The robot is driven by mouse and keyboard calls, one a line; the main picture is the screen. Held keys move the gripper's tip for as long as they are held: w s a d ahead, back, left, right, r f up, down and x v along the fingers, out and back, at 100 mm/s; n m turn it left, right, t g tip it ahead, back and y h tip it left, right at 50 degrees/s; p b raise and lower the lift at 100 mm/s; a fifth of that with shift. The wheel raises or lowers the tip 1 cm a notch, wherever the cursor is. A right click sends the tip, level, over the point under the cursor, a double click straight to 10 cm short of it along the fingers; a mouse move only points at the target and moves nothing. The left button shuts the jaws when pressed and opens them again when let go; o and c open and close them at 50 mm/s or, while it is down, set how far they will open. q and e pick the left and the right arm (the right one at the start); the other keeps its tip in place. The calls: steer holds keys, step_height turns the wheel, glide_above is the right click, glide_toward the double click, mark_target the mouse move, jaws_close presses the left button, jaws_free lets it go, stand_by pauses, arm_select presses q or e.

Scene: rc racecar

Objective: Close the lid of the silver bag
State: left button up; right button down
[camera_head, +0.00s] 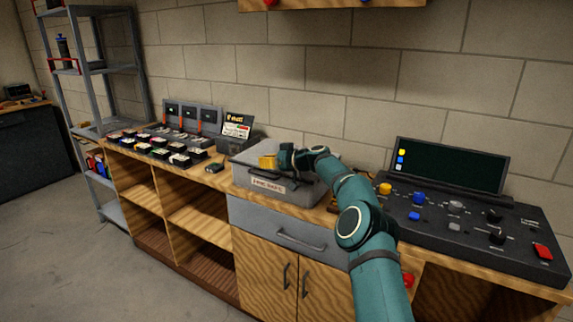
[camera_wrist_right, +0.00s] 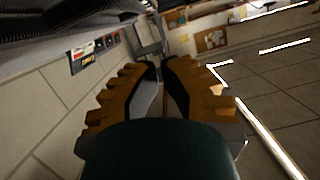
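The silver bag (camera_head: 270,187) is a grey box-shaped container with a printed label on its front, standing on the bench in the head view. Its upper part is partly hidden by my right gripper and wrist, and I cannot tell how far its lid is open. My right gripper (camera_head: 268,161), with yellow fingertips, is at the top of the bag, towards its left side. In the right wrist view its toothed orange fingers (camera_wrist_right: 161,70) come close together at the tips, with a narrow gap between them and nothing clearly held. My left gripper is not in view.
A black control console (camera_head: 470,225) with coloured knobs stands right of the bag. Several small black boxes (camera_head: 165,145) and chargers (camera_head: 190,117) stand to the left. A block wall rises behind. A small dark object (camera_head: 214,168) lies near the bench's front edge.

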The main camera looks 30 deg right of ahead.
steer(key=a+v, duration=0.1)
steer(key=v, duration=0.7)
steer(key=s+a+f+m+g+h, duration=0.1)
steer(key=s+a+f+m+g, duration=0.2)
steer(key=a+f, duration=0.9)
steer(key=s+a+f+m+g+h, duration=0.1)
steer(key=s+a+f+g, duration=0.35)
steer(key=a+f, duration=0.7)
steer(key=s+a+f+g+h, duration=0.1)
steer(key=s+a+f, duration=0.2)
steer(key=s+f, duration=0.25)
steer(key=s+a+f+g, duration=0.1)
steer(key=s+a+f, duration=0.2)
steer(key=s+f, duration=0.3)
steer(key=s+a+f+g, duration=0.1)
steer(key=s+a, duration=0.2)
steer(key=s, duration=0.7)
steer(key=s+a+f+m+g, duration=0.1)
steer(key=s+a, duration=0.2)
steer(key=s, duration=0.7)
steer(key=shift+s+f+m+h+b, duration=0.2)
steer(key=shift+f+m+h+b, duration=0.1)
steer(key=shift+f, duration=0.1)
